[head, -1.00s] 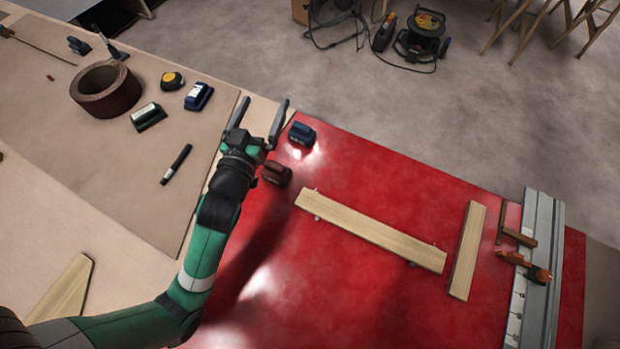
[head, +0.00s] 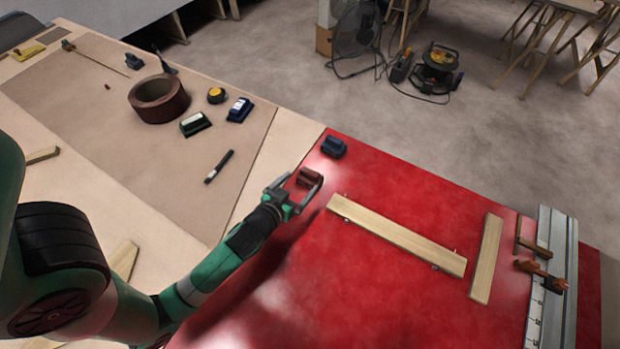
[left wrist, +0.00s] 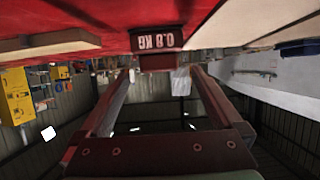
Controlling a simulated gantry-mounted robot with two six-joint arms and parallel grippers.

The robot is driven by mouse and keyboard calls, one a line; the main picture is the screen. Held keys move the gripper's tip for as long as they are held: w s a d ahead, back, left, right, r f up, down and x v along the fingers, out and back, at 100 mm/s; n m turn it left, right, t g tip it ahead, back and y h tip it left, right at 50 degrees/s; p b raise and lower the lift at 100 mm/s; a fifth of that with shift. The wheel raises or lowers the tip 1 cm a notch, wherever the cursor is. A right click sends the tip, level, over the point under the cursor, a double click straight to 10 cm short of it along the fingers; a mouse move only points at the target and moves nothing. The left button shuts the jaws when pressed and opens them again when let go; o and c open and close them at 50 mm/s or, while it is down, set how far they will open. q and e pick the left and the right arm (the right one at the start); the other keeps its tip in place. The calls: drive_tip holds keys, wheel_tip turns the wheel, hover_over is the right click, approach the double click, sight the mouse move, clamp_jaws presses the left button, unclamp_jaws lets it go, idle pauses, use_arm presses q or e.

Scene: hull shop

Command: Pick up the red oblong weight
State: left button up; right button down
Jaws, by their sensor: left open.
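The red oblong weight (head: 311,177) is a small dark red block on the red surface, near that surface's left edge. My left gripper (head: 304,181) is open, with its fingers reaching to either side of the weight in the head view. In the left wrist view the weight (left wrist: 158,40) shows an upside-down "0.8 KG" label and lies just beyond and between the open fingertips (left wrist: 162,72). I cannot tell whether either finger touches it. My right gripper is not in view.
A dark blue block (head: 333,147) stands just behind the weight. A wooden plank (head: 397,236) lies to the right. A tape roll (head: 159,98), a yellow tape measure (head: 216,95) and a marker (head: 218,167) lie on the brown board at left. The red surface in front is clear.

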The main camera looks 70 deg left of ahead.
sight(308, 175)
use_arm(q)
drive_tip(key=b+x, duration=0.1)
drive_tip(key=x, duration=0.2)
drive_tip(key=shift+w+a+f, duration=0.1)
drive_tip(key=shift+w+a, duration=0.05)
drive_tip(key=shift+w, duration=0.2)
drive_tip(key=shift+w+a, duration=0.25)
drive_tip(key=shift+w, duration=0.05)
drive_tip(key=b+x, duration=0.2)
drive_tip(key=x, duration=0.2)
drive_tip(key=shift+w+a, duration=0.15)
drive_tip(key=shift+w, duration=0.05)
drive_tip(key=shift+w+a+f, duration=0.1)
drive_tip(key=shift+w+a, duration=0.15)
drive_tip(key=shift+w, duration=0.1)
drive_tip(key=shift+s, duration=0.1)
drive_tip(key=shift+c, duration=0.4)
clamp_jaws()
